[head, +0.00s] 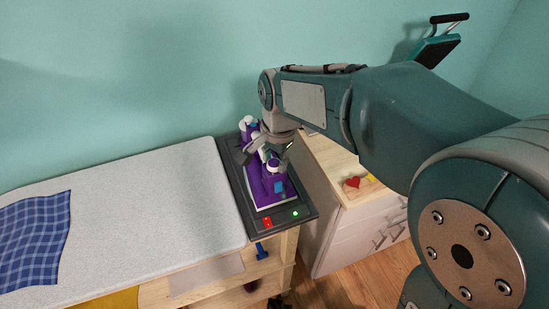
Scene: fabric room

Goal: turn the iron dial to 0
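A purple and white iron (257,183) sits on a dark grey stand plate (308,211) at the end of the table. My gripper (268,156) points down over the upper part of the iron, very close to it. My gripper and arm end cover part of the iron's top. A small white and purple round part (273,165) shows just below the gripper; it may be the dial, but its setting cannot be read. I cannot tell whether the gripper touches it, or whether the fingers are open or shut.
A pale ironing surface (150,195) fills the left, with a blue checked cloth (34,238) on it. The plate has a red switch (267,222) at its front. A wooden-topped drawer cabinet (335,165) with a red heart (352,182) stands to the right.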

